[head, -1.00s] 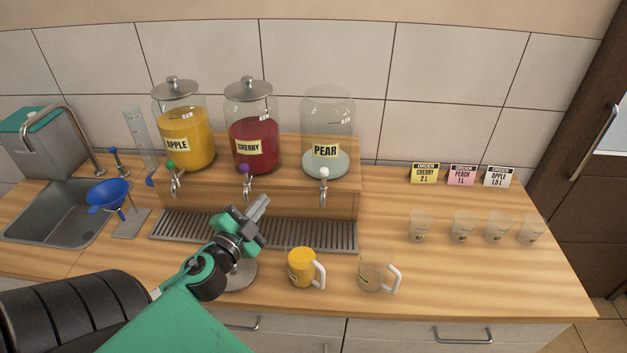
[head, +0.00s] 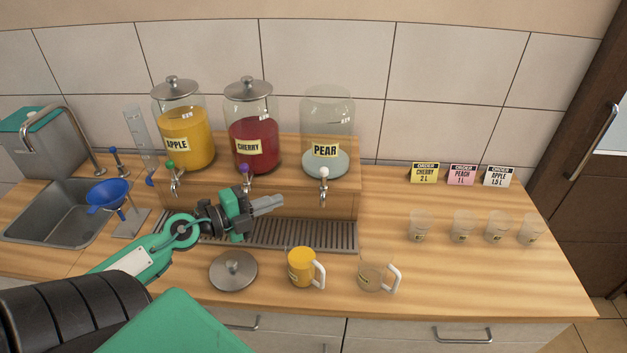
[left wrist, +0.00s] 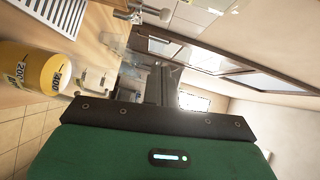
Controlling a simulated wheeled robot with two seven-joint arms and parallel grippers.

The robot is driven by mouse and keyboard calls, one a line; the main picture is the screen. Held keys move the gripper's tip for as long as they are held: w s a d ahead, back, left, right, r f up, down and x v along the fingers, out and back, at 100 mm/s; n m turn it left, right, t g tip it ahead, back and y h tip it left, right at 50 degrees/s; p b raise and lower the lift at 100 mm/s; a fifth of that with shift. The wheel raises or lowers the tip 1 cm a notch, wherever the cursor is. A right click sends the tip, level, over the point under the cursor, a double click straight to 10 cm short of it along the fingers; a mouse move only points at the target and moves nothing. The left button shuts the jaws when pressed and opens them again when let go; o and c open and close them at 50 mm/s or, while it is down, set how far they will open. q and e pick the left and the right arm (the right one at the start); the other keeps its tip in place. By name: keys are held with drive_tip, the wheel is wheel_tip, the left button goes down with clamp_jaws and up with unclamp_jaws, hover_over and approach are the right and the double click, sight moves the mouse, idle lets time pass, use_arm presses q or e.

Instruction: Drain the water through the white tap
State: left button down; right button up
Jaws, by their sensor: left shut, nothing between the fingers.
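The white tap (head: 323,178) sits at the front of the PEAR jar (head: 327,130). That jar has no lid on it, and a small pale layer of liquid shows at its bottom. My left gripper (head: 279,202) is shut and empty, above the drip grate (head: 300,236), left of the white tap and a little lower in the picture. It looks apart from the tap. My right gripper is not in view.
The APPLE jar (head: 184,125) and CHERRY jar (head: 253,130) stand left. A loose lid (head: 233,270), a yellow mug (head: 300,266) and a clear mug (head: 372,275) are in front. Several cups (head: 462,228) and order cards (head: 461,174) are right. A sink (head: 50,215) is far left.

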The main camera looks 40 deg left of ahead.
use_arm(q)
drive_tip(key=shift+w, duration=0.1)
drive_tip(key=p, duration=0.4)
approach(324, 178)
drive_tip(key=w+d, duration=0.4)
drive_tip(key=shift+w+a+r, duration=0.25)
drive_tip(key=shift+w+r, duration=0.2)
drive_tip(key=shift+w, duration=0.15)
drive_tip(key=shift+a, duration=0.15)
